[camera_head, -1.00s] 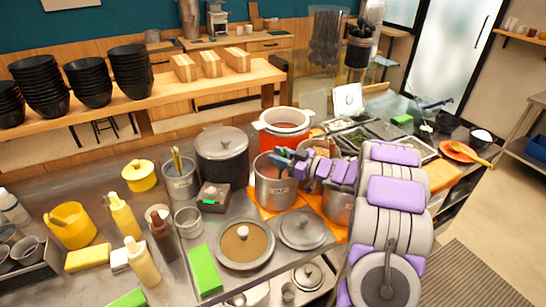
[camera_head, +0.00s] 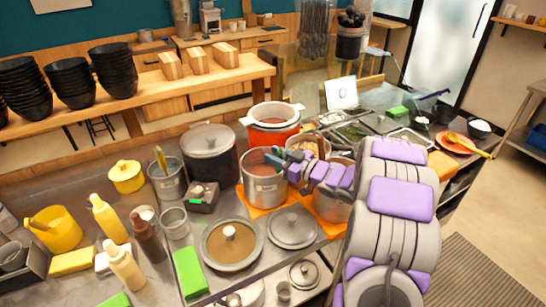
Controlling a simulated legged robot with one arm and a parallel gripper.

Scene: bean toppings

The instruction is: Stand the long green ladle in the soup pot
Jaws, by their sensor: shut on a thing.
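The soup pot (camera_head: 264,190) is an open steel pot with reddish soup, on an orange mat in the middle of the counter. My gripper (camera_head: 276,157) is at the pot's right rim, reaching in over the opening from the right. It is shut on a small, dark teal-green piece that appears to be the green ladle (camera_head: 270,158). Only a short bit of it shows at the fingertips. The ladle's bowl and most of its length are hidden, and I cannot tell whether it stands in the soup.
A tall dark lidded pot (camera_head: 209,154) stands left of the soup pot, and a red pot (camera_head: 272,129) behind it. A second steel pot (camera_head: 331,207) is under my arm. Lids (camera_head: 292,227) lie in front. Sauce bottles (camera_head: 108,218) crowd the left.

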